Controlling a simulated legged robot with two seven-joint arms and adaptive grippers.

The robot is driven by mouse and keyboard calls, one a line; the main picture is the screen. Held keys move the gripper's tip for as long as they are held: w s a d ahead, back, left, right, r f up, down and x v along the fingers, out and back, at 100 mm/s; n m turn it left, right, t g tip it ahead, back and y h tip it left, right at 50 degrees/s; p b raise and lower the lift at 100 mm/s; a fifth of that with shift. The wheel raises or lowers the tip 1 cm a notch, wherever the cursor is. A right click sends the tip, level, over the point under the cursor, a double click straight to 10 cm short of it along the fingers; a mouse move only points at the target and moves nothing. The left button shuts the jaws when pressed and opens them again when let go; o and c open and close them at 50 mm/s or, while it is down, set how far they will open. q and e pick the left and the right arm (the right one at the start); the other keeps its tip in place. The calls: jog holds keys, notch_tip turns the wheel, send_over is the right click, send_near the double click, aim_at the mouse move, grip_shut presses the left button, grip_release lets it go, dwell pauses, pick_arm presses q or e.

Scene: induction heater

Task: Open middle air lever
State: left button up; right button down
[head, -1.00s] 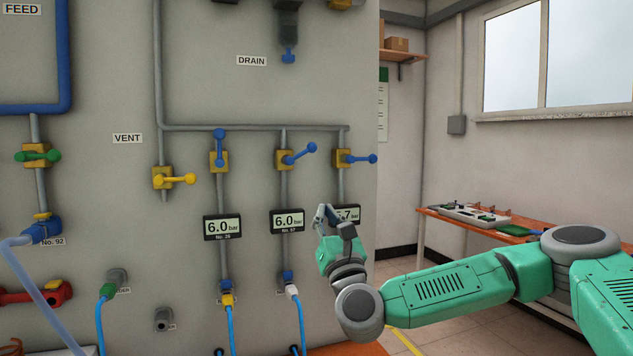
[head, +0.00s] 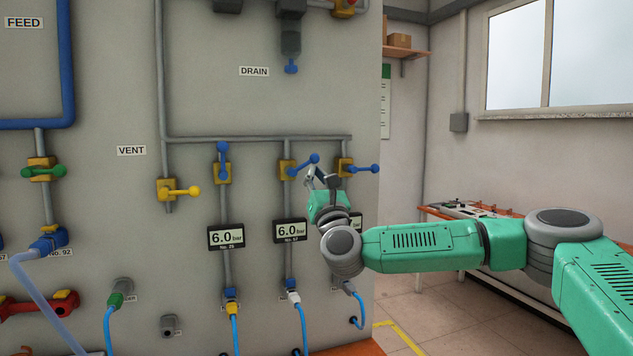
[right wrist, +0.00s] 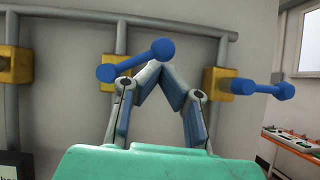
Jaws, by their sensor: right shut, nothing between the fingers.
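The middle air lever (head: 302,164) is a blue bar with rounded ends on a yellow valve, slanting up to the right. In the right wrist view the middle lever (right wrist: 135,60) crosses just above the fingertips. My right gripper (head: 316,178) is shut and empty, just below the lever's upper right end. In the right wrist view the fingertips of my right gripper (right wrist: 160,70) meet close under that end; I cannot tell whether they touch it. My left gripper is not in view.
The left blue lever (head: 223,162) stands vertical. The right blue lever (head: 361,168) lies nearly horizontal, close to the right of my gripper. A yellow vent lever (head: 180,191) is further left. Pressure displays (head: 226,237) and hoses sit below. A table (head: 430,212) stands at the right.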

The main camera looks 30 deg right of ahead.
dwell(0.4)
jog(key=shift+r+n+y+b, duration=0.1)
jog(key=shift+n+y+b, duration=0.3)
jog(key=shift+n+y, duration=0.25)
